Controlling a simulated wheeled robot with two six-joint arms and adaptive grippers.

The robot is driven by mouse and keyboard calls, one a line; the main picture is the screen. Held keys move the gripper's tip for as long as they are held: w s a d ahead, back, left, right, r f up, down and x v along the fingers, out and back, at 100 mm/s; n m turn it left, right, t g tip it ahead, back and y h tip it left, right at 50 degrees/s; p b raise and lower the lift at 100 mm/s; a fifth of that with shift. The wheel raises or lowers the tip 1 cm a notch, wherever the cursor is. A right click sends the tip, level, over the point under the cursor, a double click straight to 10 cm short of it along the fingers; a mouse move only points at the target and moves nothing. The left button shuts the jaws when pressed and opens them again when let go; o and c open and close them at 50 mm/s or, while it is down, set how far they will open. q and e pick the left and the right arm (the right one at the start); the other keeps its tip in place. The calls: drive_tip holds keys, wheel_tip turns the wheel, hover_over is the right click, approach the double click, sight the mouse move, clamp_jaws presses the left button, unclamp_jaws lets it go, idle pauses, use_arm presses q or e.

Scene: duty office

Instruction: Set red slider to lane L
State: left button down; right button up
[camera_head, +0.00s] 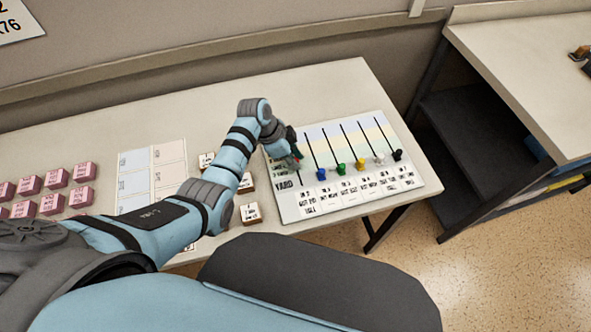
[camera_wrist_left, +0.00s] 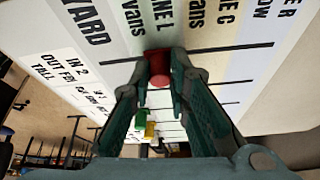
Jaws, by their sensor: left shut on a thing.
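The white YARD board (camera_head: 290,208) lies on the table, with several dark slots and coloured sliders. My left gripper (camera_head: 297,158) is over its left side and hides most of the red slider there. In the left wrist view, the gripper (camera_wrist_left: 170,78) is shut on the red slider (camera_wrist_left: 158,62), which sits on the nearest slot. Partly visible "NE L vans" lettering (camera_wrist_left: 134,28) is beside the slider, with "E C vans" (camera_wrist_left: 197,22) to its right. Blue (camera_head: 321,174), green (camera_head: 341,170), yellow (camera_head: 360,166), white (camera_head: 380,159) and black (camera_head: 398,155) sliders stand at their slots' near ends.
Wooden labelled blocks (camera_head: 250,212) stand left of the board, partly behind my arm. A pale card sheet (camera_head: 135,185) and several pink blocks (camera_head: 52,204) lie further left. A separate desk (camera_head: 530,75) stands at the right, across a floor gap.

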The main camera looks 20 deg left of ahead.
use_arm(q)
drive_tip(key=shift+s+d, duration=0.1)
drive_tip(key=shift+s, duration=0.1)
drive_tip(key=c, duration=1.5)
unclamp_jaws()
drive_tip(key=shift+w, duration=0.15)
drive_tip(key=shift+c, duration=0.2)
drive_tip(key=v, duration=1.2)
